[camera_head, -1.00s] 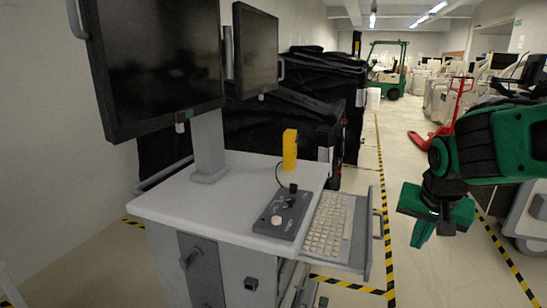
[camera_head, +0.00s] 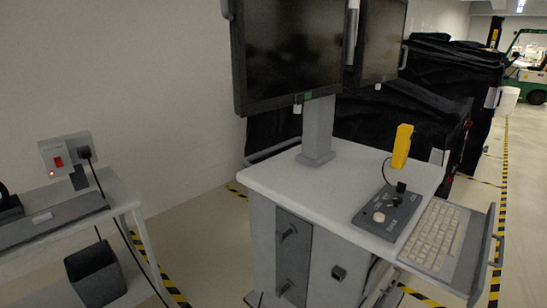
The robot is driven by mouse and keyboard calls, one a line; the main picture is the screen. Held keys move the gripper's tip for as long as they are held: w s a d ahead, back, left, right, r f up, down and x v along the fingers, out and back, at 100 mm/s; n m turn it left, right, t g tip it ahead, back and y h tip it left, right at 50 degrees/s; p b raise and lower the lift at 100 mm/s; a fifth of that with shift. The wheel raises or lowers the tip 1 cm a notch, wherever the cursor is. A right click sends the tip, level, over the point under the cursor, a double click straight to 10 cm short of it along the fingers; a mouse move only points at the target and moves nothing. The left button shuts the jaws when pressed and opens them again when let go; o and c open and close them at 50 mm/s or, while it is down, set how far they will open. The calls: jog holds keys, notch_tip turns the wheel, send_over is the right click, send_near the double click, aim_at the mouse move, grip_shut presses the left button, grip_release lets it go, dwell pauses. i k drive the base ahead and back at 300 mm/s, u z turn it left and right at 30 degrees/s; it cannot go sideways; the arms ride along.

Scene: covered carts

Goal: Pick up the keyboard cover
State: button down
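A beige keyboard (camera_head: 434,235) lies on a pulled-out tray (camera_head: 466,262) at the right side of a white cart (camera_head: 290,182). I cannot tell from this view whether a separate cover lies over its keys. My gripper is outside the picture now, so its state does not show.
A dark control panel (camera_head: 388,210) and a yellow block (camera_head: 402,147) stand on the cart top, below two monitors (camera_head: 290,50). A white table (camera_head: 60,235) with a power box (camera_head: 68,152) is at left, with a dark bin (camera_head: 96,274) below. Black-covered carts (camera_head: 440,75) stand behind.

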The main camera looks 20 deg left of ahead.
aim_at(16, 231)
jog(key=u, duration=2.15)
jog(key=i, duration=1)
jog(key=u, duration=0.35)
jog(key=i, duration=1.35)
jog(key=u, duration=0.35)
